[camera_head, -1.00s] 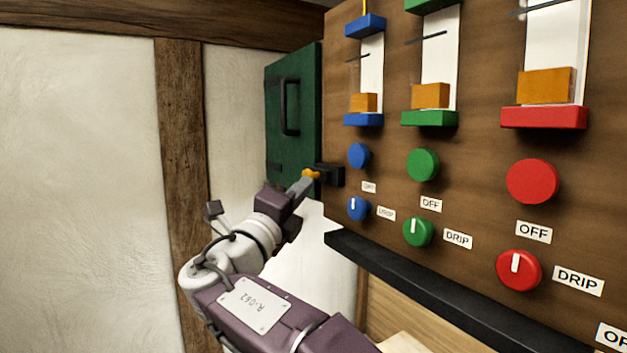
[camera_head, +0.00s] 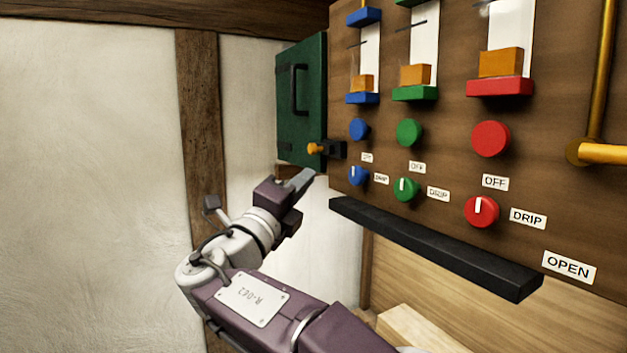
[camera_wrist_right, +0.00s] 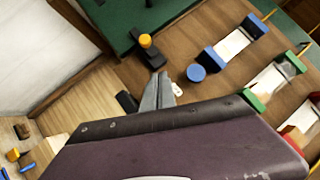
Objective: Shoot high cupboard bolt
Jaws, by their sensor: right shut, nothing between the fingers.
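The green cupboard (camera_head: 301,105) with a black handle hangs at the left end of the brown panel, its door flat in place. The bolt (camera_head: 331,149) is a black fitting with an orange knob (camera_head: 315,149) at the cupboard's lower right corner. In the right wrist view the orange knob (camera_wrist_right: 145,40) stands beyond my fingertips. My right gripper (camera_head: 307,177) is shut and empty, just below and left of the knob and apart from it. The shut fingers also show in the right wrist view (camera_wrist_right: 159,88). My left gripper is out of view.
The brown panel (camera_head: 450,125) to the right carries blue, green and red knobs, slotted gauges and labels. A black ledge (camera_head: 430,245) juts out along its lower edge. A brass pipe (camera_head: 597,80) stands at far right. Open space lies before the white wall.

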